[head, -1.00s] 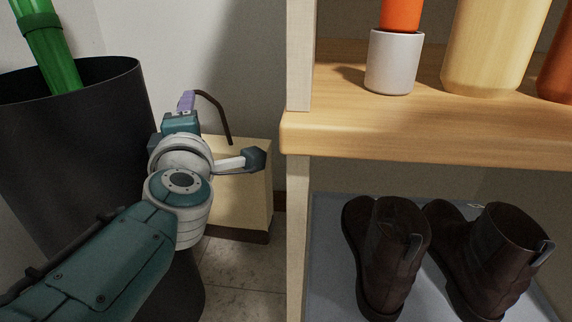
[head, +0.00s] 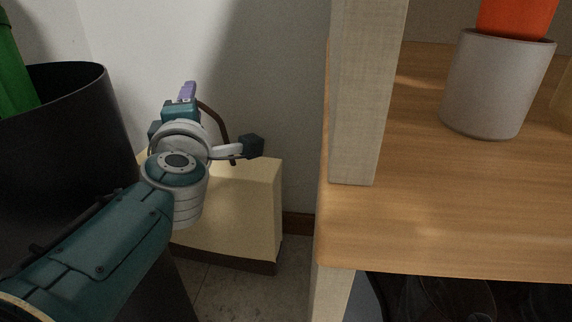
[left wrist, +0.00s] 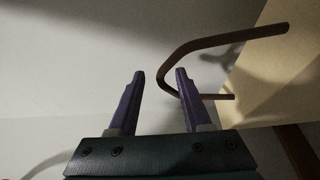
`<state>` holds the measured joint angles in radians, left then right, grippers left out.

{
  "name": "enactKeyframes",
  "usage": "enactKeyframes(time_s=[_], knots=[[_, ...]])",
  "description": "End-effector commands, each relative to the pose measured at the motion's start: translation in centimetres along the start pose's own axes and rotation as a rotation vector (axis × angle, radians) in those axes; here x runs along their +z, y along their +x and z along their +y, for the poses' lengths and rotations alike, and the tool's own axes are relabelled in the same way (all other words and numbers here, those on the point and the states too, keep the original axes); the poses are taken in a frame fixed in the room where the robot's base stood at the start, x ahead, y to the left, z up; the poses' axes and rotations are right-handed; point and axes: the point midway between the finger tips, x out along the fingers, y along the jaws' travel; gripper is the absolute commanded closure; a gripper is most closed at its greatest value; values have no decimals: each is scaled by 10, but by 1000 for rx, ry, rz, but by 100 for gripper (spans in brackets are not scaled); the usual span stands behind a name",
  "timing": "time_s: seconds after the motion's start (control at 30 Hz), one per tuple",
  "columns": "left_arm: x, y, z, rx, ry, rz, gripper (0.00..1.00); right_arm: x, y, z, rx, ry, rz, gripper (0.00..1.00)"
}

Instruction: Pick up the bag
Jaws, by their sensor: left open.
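The bag (head: 248,205) is a cream, boxy bag with a dark base and a brown curved handle (head: 222,119). It stands on the floor against the wall, between the black bin and the shelf. My left gripper (head: 187,90), with purple fingers, is above the bag beside the handle, and my arm hides part of the bag. In the left wrist view, the left gripper (left wrist: 160,73) is open and empty. The handle (left wrist: 225,39) curves close by the right-hand fingertip; I cannot tell whether they touch. The bag's cream side (left wrist: 275,80) shows at right. My right gripper is not in view.
A black bin (head: 65,165) with a green object (head: 14,70) in it stands at left. A wooden shelf (head: 430,215) with a pale post (head: 365,90) and a grey pot (head: 490,85) fills the right. A narrow floor strip (head: 235,285) is clear.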

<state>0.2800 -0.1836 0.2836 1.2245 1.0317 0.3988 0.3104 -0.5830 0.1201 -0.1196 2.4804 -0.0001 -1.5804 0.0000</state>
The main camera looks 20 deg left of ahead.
Motion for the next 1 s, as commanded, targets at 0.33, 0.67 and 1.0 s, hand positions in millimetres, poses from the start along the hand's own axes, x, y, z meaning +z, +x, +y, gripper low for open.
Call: enactKeyframes(time_s=[0.33, 0.67, 1.0], knots=[[0, 0, 0, -1, 0, 0, 68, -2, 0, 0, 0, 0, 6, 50], [0, 0, 0, -1, 0, 1, 100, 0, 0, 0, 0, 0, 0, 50], [-1, 0, 0, -1, -1, 1, 100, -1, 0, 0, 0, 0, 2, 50]])
